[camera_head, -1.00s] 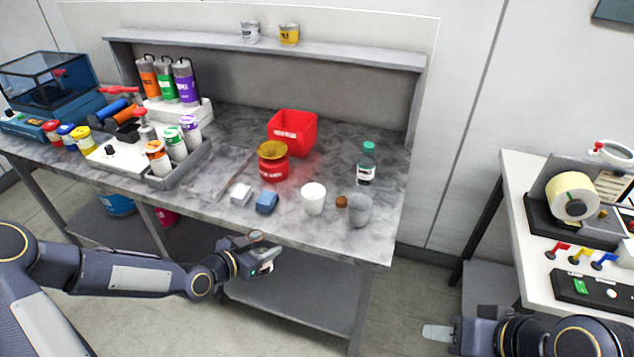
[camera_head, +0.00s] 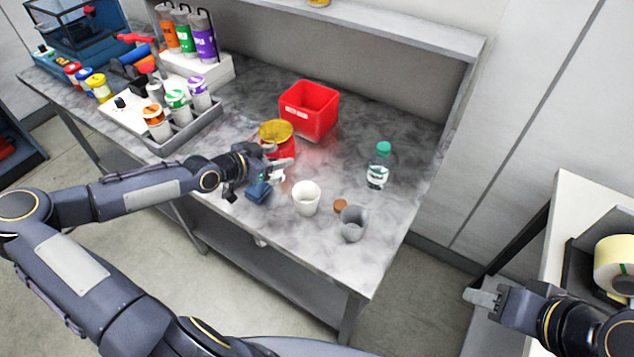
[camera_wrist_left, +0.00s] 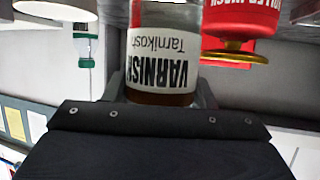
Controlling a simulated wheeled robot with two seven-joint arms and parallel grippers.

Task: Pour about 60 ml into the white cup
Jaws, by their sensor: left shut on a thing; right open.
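The white cup (camera_head: 305,199) stands upright near the front of the marbled bench, its open mouth showing. My left gripper (camera_head: 280,172) is at the bench left of the cup, apart from it, in front of the red can (camera_head: 283,150). It is shut on a clear bottle labelled VARNISH, with amber liquid; the bottle (camera_wrist_left: 162,62) fills the middle of the left wrist view. In the head view the bottle is small and mostly hidden, so its tilt is unclear. My right gripper (camera_head: 484,298) is open and empty, away from the bench at right.
A grey cup (camera_head: 352,224) and a small brown piece (camera_head: 340,206) are right of the white cup. A green-capped bottle (camera_head: 378,168) stands behind. A blue block (camera_head: 258,192) lies below my left gripper. A red bin (camera_head: 309,110) is further back.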

